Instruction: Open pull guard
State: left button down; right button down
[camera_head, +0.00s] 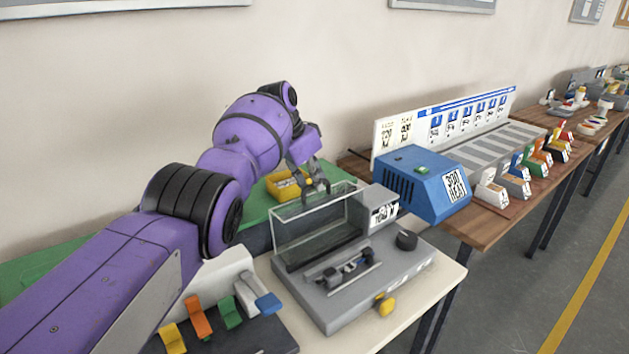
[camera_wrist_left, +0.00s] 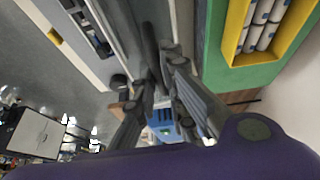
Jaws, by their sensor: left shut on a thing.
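The pull guard (camera_head: 312,219) is a clear, thin-edged cover on the grey pull tester (camera_head: 385,276), left of its grey display block (camera_head: 380,207). My left gripper (camera_head: 314,187) is at the guard's upper rear edge and shut on the guard. In the left wrist view my left gripper (camera_wrist_left: 163,95) has its fingers close together around a thin dark edge; the exact contact is partly hidden by the fingers. The tester also shows in the left wrist view (camera_wrist_left: 62,62). My right gripper is in neither view.
A yellow tray (camera_head: 284,195) of white rolls sits on the green mat behind the tester. A blue machine (camera_head: 424,184) stands to the right. Coloured levers (camera_head: 198,316) are at the front left, beneath my left arm. A black knob (camera_head: 407,240) is on the tester.

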pick_arm(q)
jog(key=shift+s+a+f, duration=0.1)
jog(key=shift+a+f, duration=0.1)
jog(key=shift+f, duration=0.1)
jog(key=c, duration=2)
grip_release()
jog(key=shift+o, duration=0.9)
jog(key=shift+r, duration=0.25)
jog(key=v, duration=1.2)
